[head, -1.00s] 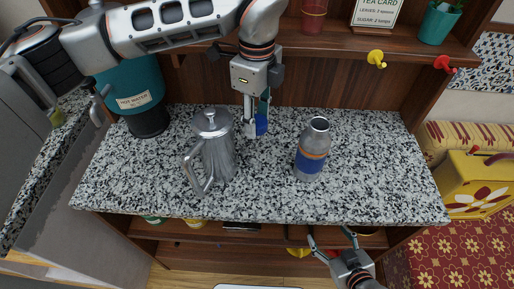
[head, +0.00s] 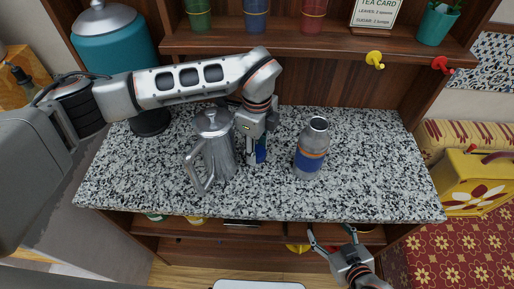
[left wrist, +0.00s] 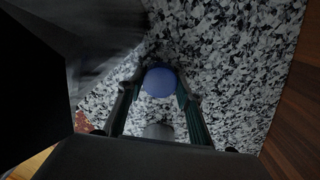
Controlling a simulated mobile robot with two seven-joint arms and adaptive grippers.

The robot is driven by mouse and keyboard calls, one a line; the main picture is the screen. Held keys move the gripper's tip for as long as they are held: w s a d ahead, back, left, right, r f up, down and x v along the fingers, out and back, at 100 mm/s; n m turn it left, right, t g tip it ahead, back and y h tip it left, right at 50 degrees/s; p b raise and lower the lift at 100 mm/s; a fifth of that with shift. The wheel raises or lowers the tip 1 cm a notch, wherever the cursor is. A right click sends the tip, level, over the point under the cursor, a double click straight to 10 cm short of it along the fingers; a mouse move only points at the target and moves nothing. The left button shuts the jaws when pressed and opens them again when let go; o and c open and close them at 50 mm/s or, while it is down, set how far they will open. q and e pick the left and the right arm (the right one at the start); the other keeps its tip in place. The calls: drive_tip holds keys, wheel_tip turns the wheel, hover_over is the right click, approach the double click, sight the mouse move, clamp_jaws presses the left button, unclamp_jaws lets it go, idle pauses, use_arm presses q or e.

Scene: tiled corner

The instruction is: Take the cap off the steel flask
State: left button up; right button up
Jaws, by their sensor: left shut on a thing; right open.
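The steel flask (head: 311,150) stands upright on the speckled counter, right of centre in the head view. It has a blue band and an orange stripe, and its top shows a bare open mouth. My left gripper (head: 256,158) is left of the flask, pointing down and shut on a blue cap (head: 261,150). The round blue cap also shows between the fingers in the left wrist view (left wrist: 160,82). I cannot tell whether the cap touches the counter. My right gripper (head: 331,236) is open and empty, below the counter's front edge.
A steel pot with a handle (head: 215,150) stands close left of my left gripper. A teal hot water urn (head: 115,45) is at the back left. A shelf (head: 330,45) with cups runs along the back. The counter (head: 380,165) is clear right of the flask.

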sight(257, 151)
use_arm(q)
drive_tip(key=o, duration=1.2)
drive_tip(key=shift+f, duration=0.1)
drive_tip(key=shift+o, duration=0.2)
drive_tip(key=shift+r, duration=0.3)
wheel_tip(257, 151, up, 12)
drive_tip(key=b, duration=0.1)
drive_tip(key=shift+b, duration=0.4)
drive_tip(key=shift+f, duration=0.15)
